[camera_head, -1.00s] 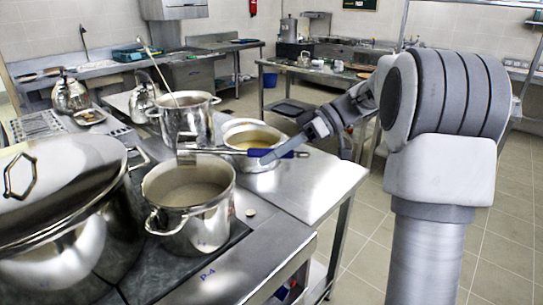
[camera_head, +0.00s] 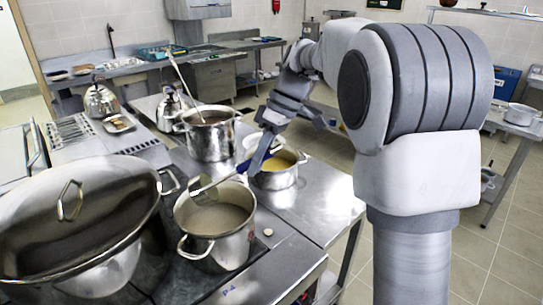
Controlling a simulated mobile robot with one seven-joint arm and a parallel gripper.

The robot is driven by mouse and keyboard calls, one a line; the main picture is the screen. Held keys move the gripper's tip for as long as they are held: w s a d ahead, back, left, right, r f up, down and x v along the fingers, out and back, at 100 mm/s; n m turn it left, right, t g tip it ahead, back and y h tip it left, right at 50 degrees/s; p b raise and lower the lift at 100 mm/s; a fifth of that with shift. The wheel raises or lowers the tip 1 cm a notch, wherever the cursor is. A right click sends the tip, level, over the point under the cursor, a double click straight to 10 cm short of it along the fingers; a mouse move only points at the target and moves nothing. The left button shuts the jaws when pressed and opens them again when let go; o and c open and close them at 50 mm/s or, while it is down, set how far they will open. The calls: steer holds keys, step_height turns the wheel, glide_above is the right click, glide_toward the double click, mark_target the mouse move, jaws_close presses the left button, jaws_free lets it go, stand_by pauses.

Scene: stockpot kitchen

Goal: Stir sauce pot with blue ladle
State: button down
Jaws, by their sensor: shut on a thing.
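My gripper (camera_head: 268,146) is shut on the blue handle of the blue ladle (camera_head: 262,158). The ladle slants down to the left, and its steel head (camera_head: 205,193) is at the mouth of the front steel pot (camera_head: 240,245). This pot holds a pale beige liquid (camera_head: 216,219). I cannot tell whether the head touches the liquid. A smaller pot with yellow contents (camera_head: 278,180) stands behind it to the right, below my gripper. A taller steel pot (camera_head: 210,142) stands further back with another long-handled utensil (camera_head: 183,84) leaning in it. No label shows which is the sauce pot.
A large lidded stockpot (camera_head: 80,215) stands close on the left of the front pot. Kettles (camera_head: 101,100) stand behind on the left. The steel counter (camera_head: 320,205) is bare at the right, and a small round object (camera_head: 268,232) lies beside the front pot.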

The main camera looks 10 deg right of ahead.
steer(key=w+a+r+g+h+p, duration=0.1)
steer(key=a+r+h+p, duration=0.2)
steer(key=a+h+p, duration=0.2)
steer(key=w+a+r+m+h+p, duration=0.1)
steer(key=a+r+h+p, duration=0.3)
steer(key=a, duration=0.7)
steer(key=shift+w+a+r+g+h+p, duration=0.2)
steer(key=shift+w+g+h+p, duration=0.15)
steer(key=shift+h+p, duration=1.3)
steer(key=shift+y+p, duration=0.4)
steer(key=shift+y, duration=0.05)
steer(key=shift+s, duration=0.1)
